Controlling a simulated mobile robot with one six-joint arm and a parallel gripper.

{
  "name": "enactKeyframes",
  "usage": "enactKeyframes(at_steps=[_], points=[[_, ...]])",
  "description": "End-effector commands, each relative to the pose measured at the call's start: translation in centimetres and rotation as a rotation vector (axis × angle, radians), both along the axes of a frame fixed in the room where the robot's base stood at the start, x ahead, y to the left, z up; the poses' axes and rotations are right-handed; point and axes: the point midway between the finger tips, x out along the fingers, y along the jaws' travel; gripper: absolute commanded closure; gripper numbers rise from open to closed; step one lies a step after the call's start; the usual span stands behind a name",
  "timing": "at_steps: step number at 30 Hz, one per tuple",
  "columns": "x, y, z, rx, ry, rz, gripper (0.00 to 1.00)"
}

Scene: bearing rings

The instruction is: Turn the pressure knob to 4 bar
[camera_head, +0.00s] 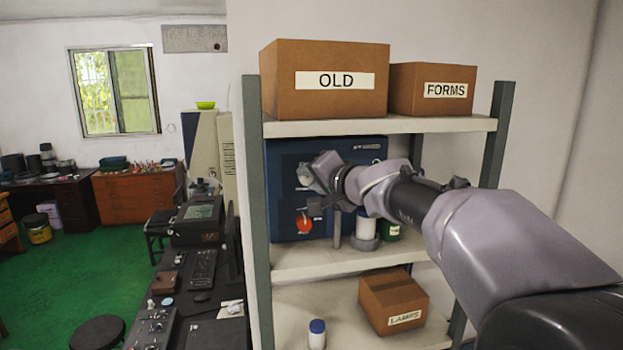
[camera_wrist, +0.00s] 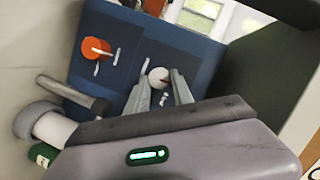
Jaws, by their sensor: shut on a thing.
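A blue machine (camera_head: 284,158) stands on the middle shelf, and its front panel (camera_wrist: 203,52) fills much of the wrist view. A round white knob (camera_wrist: 158,77) with a small red mark sits on this panel. My gripper (camera_wrist: 161,82) is shut on it, one finger on each side. In the head view my gripper (camera_head: 314,178) reaches the panel's upper left part and hides most of the knob. An orange-red knob (camera_head: 304,223) is below it; the wrist view also shows this knob (camera_wrist: 97,48), apart from my fingers. Scale numbers cannot be read.
The upper shelf (camera_head: 430,125) carries boxes marked OLD (camera_head: 330,98) and FORMS (camera_head: 420,103). A grey-and-white cylinder (camera_head: 366,232) and a green jar (camera_head: 391,230) stand beside the machine, under my arm. Below are a LAMPS box (camera_head: 385,292) and a blue-capped bottle (camera_head: 317,338).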

Motion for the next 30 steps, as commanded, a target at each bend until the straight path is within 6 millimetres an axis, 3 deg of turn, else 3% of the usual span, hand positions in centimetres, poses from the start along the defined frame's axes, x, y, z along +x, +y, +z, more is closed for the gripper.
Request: enactKeyframes(at_steps=[14,30], points=[[0.0,-0.1,-0.9,0.125,0.037,0.000,1.00],[0.1,-0.2,-1.5,0.600,0.175,0.001,1.00]])
